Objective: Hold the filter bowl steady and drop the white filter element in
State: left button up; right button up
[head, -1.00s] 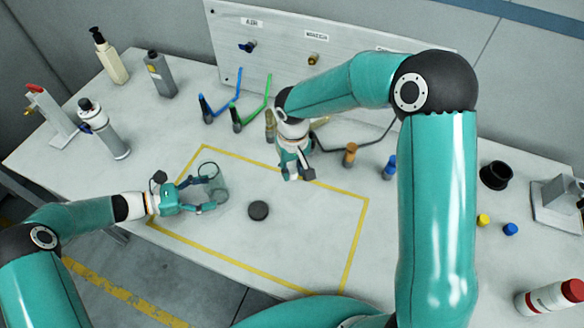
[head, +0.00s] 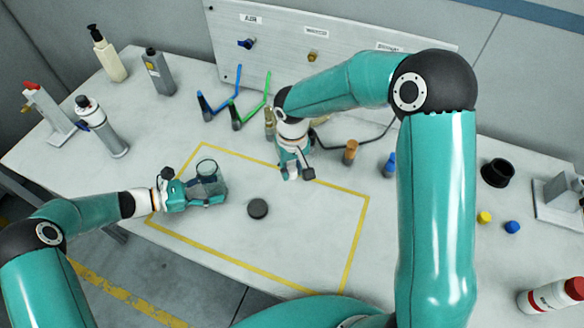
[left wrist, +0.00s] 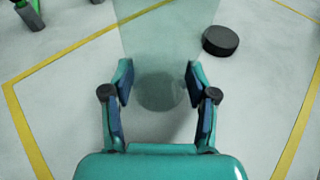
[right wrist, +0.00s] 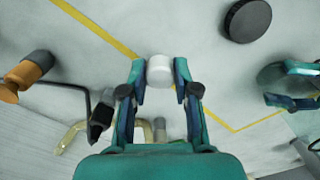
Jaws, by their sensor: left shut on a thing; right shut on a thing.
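The clear filter bowl (head: 208,170) stands on the table near the left side of the yellow outline. My left gripper (head: 213,190) is shut on it from the left. In the left wrist view the see-through bowl (left wrist: 160,40) lies between the fingers (left wrist: 158,88). My right gripper (head: 292,174) is above the table, right of the bowl and apart from it. In the right wrist view it (right wrist: 159,85) is shut on the white filter element (right wrist: 159,70), held at the fingertips.
A dark round cap (head: 258,208) lies right of the bowl, inside the yellow outline (head: 355,235). Blue and green tools (head: 237,115) and a labelled panel (head: 330,50) stand behind. An orange-topped item (head: 350,153) stands right of my right gripper. The outline's front right is clear.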

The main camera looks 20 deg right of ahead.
jog(key=w+a+r+n, duration=0.3)
jog(key=a+r+n, duration=0.2)
jog(key=a+r, duration=0.45)
jog(key=w+a+r+n, duration=0.3)
jog(key=a+r+n, duration=0.1)
jog(key=a+r, duration=0.5)
jog(key=shift+d+f, duration=0.2)
jog(key=shift+f, duration=1)
jog(key=shift+d+f, duration=0.2)
jog(key=shift+f, duration=1)
jog(key=o, duration=0.9)
notch_tip(320, 180, up, 12)
